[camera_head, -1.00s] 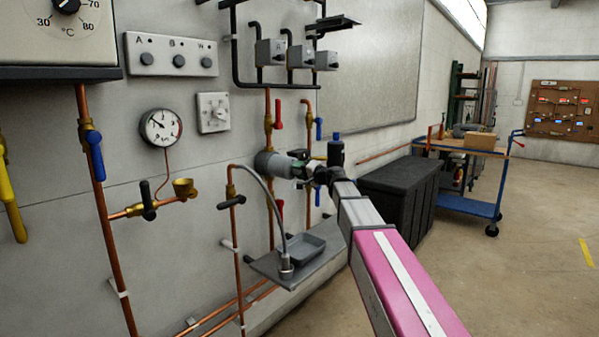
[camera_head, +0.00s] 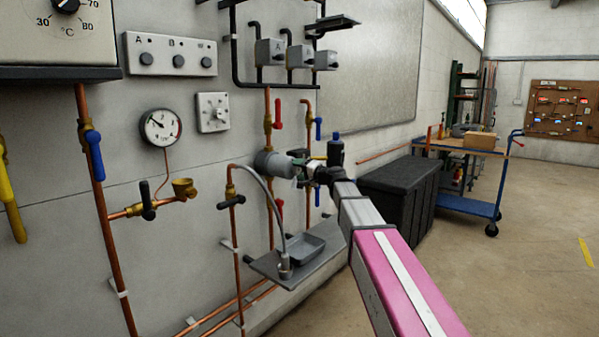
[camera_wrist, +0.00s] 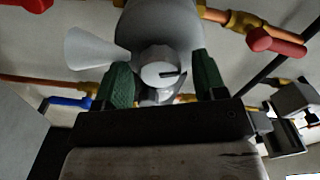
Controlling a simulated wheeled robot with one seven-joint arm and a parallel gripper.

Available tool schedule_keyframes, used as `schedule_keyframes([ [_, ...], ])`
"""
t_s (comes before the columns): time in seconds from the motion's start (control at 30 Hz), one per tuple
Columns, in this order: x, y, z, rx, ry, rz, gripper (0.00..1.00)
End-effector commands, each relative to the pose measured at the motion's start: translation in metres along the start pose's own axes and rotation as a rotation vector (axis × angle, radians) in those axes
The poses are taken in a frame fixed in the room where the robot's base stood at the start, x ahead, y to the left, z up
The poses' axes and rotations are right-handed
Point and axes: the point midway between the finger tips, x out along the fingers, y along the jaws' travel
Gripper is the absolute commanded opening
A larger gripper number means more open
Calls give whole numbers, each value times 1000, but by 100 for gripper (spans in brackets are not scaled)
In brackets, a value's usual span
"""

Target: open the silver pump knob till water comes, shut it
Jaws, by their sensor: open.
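The grey pump (camera_head: 272,164) sits on the copper pipework on the wall, and its rounded body (camera_wrist: 160,22) fills the top middle of the wrist view. The silver knob (camera_wrist: 161,68) is round with a dark slot, on the pump's near face. My gripper (camera_wrist: 154,82) is open, with one green finger on each side of the knob and gaps visible between. It also shows in the head view (camera_head: 306,166), right against the pump's front.
A grey shelf with a tray (camera_head: 299,256) lies below the pump. Red (camera_head: 278,113) and blue (camera_head: 318,128) valve handles stand close above. A pressure gauge (camera_head: 160,127) hangs left. A black crate (camera_head: 398,195) and blue trolley (camera_head: 470,206) stand right; floor beyond is free.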

Motion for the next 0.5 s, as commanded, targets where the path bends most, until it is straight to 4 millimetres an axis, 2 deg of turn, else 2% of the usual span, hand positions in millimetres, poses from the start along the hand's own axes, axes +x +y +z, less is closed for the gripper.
schedule_keyframes([
  [0.5, -86, 0, 2, 0, 2, 1, 65],
])
